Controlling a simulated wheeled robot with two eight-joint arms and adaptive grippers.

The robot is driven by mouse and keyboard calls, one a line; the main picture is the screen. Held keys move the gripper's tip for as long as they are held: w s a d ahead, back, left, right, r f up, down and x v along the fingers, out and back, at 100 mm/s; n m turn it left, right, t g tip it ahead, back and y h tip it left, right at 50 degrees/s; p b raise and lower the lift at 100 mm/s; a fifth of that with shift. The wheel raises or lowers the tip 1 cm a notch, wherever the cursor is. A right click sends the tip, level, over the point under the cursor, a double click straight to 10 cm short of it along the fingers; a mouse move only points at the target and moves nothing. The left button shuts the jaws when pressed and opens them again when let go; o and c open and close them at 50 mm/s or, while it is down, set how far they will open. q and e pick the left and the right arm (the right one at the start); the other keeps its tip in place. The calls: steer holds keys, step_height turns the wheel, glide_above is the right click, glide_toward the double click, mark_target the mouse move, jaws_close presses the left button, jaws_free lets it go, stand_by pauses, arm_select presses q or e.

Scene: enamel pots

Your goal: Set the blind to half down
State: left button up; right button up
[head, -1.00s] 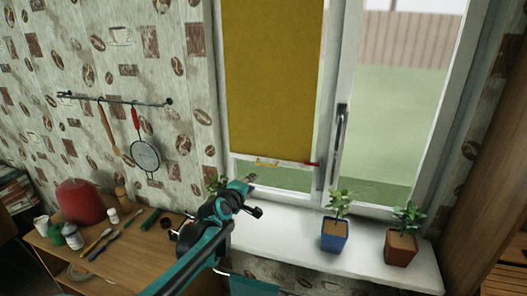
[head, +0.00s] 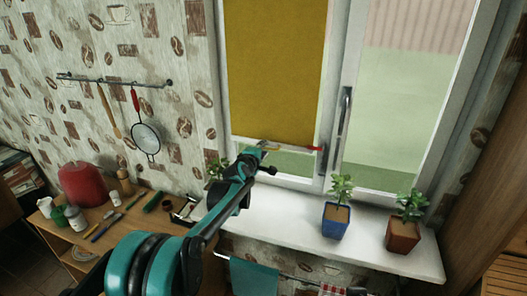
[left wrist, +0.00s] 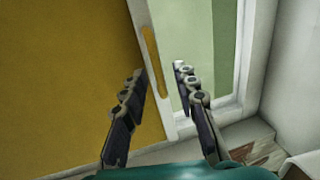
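The yellow blind (head: 272,75) covers most of the left window pane, with its lower edge a little above the sill; it also fills the left of the left wrist view (left wrist: 60,70). Its pale bottom bar (head: 290,146) has a red tip (head: 314,148) at the right end. A yellow grip (left wrist: 151,48) on the bar shows in the left wrist view. My left gripper (head: 265,152) is at the bar's left half. In the left wrist view its fingers (left wrist: 161,72) are open, one on either side of the bar's line; contact cannot be told. My right gripper is not in view.
A blue pot (head: 336,221) and a brown pot (head: 403,236) with plants stand on the white sill (head: 290,222). Another plant (head: 217,166) is partly behind my left arm. A red canister (head: 82,185) and utensils crowd the left counter. A window handle (head: 343,115) stands right of the blind.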

arm_select(q)
jaws_close()
step_height(320, 180, up, 40)
steer(key=p, duration=2.5)
jaws_free()
steer(key=shift+s, duration=0.1)
